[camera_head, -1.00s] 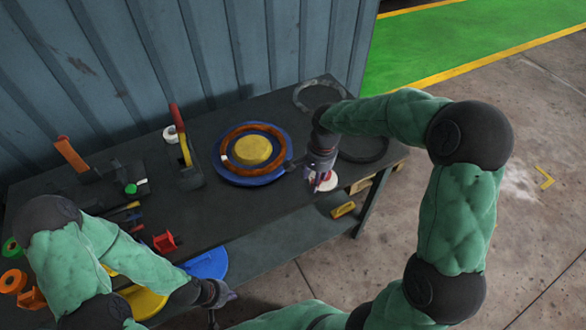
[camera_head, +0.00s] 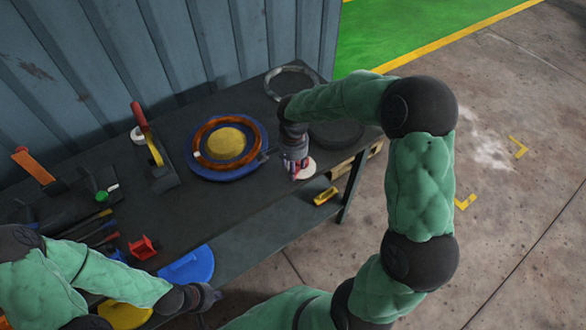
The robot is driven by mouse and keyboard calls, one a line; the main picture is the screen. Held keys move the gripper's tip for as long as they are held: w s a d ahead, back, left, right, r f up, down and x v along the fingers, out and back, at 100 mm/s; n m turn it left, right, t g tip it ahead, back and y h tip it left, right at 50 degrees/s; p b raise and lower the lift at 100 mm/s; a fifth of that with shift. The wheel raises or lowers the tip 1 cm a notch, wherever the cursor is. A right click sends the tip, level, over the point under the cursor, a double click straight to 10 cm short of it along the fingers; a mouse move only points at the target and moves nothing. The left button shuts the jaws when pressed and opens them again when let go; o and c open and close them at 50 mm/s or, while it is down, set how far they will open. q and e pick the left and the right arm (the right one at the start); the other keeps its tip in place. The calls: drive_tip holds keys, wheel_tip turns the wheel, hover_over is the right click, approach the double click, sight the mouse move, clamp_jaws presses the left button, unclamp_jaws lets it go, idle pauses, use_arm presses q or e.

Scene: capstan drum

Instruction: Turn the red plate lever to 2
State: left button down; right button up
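A lever with a red handle (camera_head: 140,117) and a yellow lower part stands tilted on a dark base on the table, left of the blue disc. No number marks can be read on it. My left gripper (camera_head: 210,297) is low in the view, beyond the table's front edge, well apart from the lever; its fingers are too dark and small to tell open from shut. My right gripper (camera_head: 297,168) points down over the table's right part, beside a small white and red disc (camera_head: 307,170). Its fingers are unclear.
A blue disc (camera_head: 227,173) with an orange ring lies mid-table. An orange lever (camera_head: 32,165) stands at the left. A small red part (camera_head: 143,248), a blue half-round plate (camera_head: 189,266) and a yellow one (camera_head: 123,315) are near the front. A corrugated wall (camera_head: 180,50) stands behind.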

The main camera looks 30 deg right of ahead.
drive_tip(key=shift+f, duration=0.5)
clamp_jaws()
